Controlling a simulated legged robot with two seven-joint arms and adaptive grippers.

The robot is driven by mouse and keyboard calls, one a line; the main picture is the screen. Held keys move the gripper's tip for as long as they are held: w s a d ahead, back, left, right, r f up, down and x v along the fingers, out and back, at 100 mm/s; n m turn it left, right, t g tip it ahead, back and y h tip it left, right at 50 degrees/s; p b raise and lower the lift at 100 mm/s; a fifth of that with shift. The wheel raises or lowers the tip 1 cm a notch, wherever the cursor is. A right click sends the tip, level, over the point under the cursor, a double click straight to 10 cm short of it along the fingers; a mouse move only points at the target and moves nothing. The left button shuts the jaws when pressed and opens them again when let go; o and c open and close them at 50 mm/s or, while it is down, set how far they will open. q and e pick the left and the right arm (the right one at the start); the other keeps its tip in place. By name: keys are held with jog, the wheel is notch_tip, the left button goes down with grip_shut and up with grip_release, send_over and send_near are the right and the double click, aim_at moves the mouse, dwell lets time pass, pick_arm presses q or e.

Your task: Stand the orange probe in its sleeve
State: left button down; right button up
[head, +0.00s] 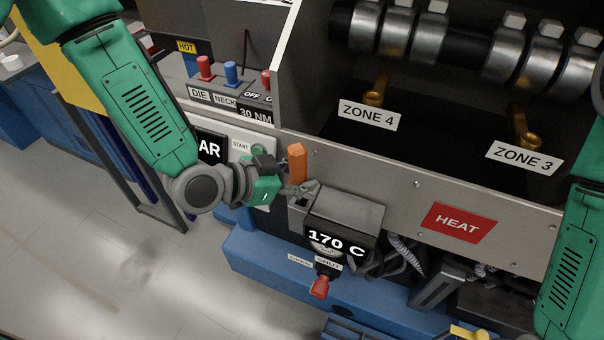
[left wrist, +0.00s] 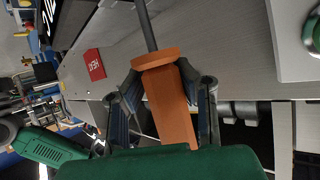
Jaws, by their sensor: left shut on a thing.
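The orange probe's handle (head: 297,162) stands about upright in the head view, in front of the machine's grey panel. My left gripper (head: 297,188) is shut on the probe there. In the left wrist view the fingers flank the orange handle (left wrist: 168,100), just below its wide collar. The probe's thin grey rod (left wrist: 146,25) runs out of the top of that view, so its tip is hidden. A small grey block (head: 298,203) beside the display box lies just below the gripper. I cannot tell whether it is the sleeve. My right gripper does not show clearly.
The display box (head: 340,215) reading 170 C is close on the right of the left gripper, with a red-tipped lever (head: 320,287) below. Brass fittings (head: 374,95) stand by the ZONE labels. A red HEAT sign (head: 458,224) is on the panel. Open floor (head: 90,240) lies left.

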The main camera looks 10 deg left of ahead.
pick_arm(q)
jog(key=shift+f+b, duration=1.65)
jog(key=shift+f, duration=0.65)
jog(key=c, duration=1.2)
grip_release()
jog(key=shift+s+a+r, duration=0.2)
jog(key=shift+a, duration=0.1)
jog(key=v, duration=1.1)
jog(key=shift+a+f, duration=0.1)
